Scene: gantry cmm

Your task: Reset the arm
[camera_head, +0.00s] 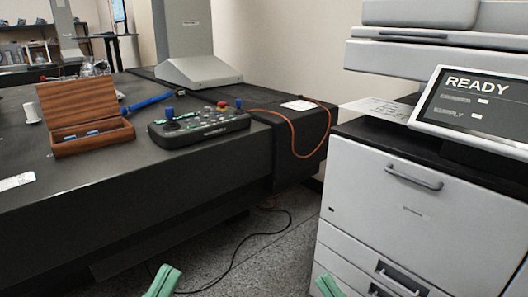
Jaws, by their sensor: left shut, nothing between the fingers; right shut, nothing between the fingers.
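A black control box (199,128) with blue-topped joysticks, a red button and several small keys sits near the front edge of the dark table (110,180). A light grey machine column (187,35) with a sloped foot stands on the table behind it; its top is cut off. My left gripper (163,281) shows as green fingertips at the bottom edge, shut and empty, below the table front. My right gripper (328,286) shows as green fingertips at the bottom edge, shut and empty, in front of the printer. Both are well apart from the control box.
An open wooden case (92,142) sits left of the control box, with a blue tool (147,102) behind. A white printer (405,200) with a READY screen (475,105) stands at right. An orange cable (291,132) hangs over the table's end. A black cable lies on the floor.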

